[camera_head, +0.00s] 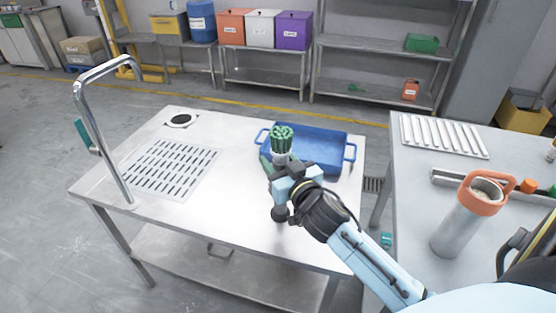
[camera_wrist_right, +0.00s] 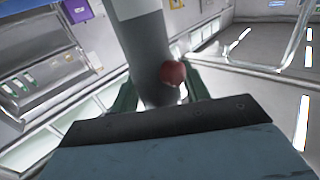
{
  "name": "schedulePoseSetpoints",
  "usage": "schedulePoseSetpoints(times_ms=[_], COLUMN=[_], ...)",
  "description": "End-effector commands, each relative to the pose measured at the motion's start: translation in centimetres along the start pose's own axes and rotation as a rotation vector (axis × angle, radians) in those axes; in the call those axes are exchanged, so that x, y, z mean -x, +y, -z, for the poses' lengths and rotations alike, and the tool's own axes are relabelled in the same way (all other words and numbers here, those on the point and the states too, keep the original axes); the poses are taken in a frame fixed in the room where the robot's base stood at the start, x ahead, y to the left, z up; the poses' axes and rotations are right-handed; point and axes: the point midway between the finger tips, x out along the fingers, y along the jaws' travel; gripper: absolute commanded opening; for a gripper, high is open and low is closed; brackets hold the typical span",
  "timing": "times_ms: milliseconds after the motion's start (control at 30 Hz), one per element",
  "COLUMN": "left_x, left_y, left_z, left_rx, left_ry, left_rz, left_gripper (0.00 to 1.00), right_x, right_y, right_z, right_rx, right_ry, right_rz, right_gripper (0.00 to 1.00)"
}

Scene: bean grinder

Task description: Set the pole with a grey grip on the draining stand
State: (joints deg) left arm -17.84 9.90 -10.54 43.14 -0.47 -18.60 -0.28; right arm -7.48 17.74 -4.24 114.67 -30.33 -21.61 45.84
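The pole (camera_head: 281,158) has a bundled green head, a white shaft and a dark grey grip (camera_head: 279,213). It is upright over the table's right part, in front of the blue tray. My right gripper (camera_head: 281,180) is shut on the grey grip. The right wrist view shows the grey grip (camera_wrist_right: 153,62) between the two fingers, with a red round spot on it and the white shaft above. A slotted draining grate (camera_head: 170,168) is set in the table's left part. A white ribbed rack (camera_head: 443,136) lies on the right table; I cannot tell which is the draining stand. My left gripper is out of view.
The blue tray (camera_head: 330,137) sits at the table's back right. A tall metal tap (camera_head: 82,120) stands at the left edge. An orange-topped container (camera_head: 462,226) stands on the right table. The steel surface between grate and gripper is clear.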

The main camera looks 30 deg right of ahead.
Motion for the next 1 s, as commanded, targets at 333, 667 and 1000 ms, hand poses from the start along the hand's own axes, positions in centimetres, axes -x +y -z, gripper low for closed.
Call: schedulePoseSetpoints(times_ms=[333,667,1000], left_x=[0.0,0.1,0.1], left_y=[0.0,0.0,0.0], left_z=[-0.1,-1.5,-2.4], left_rx=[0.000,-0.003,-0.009], left_ry=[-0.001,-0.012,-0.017], left_rz=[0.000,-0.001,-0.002], left_gripper=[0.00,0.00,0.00], right_x=[0.0,3.5,9.9], right_y=[0.0,0.0,0.0], right_z=[0.0,0.2,0.2], right_rx=[0.001,-0.001,-0.002], right_ry=[0.000,-0.004,-0.004], right_rz=[0.000,-0.001,-0.002], right_gripper=[0.55,0.55,0.55])
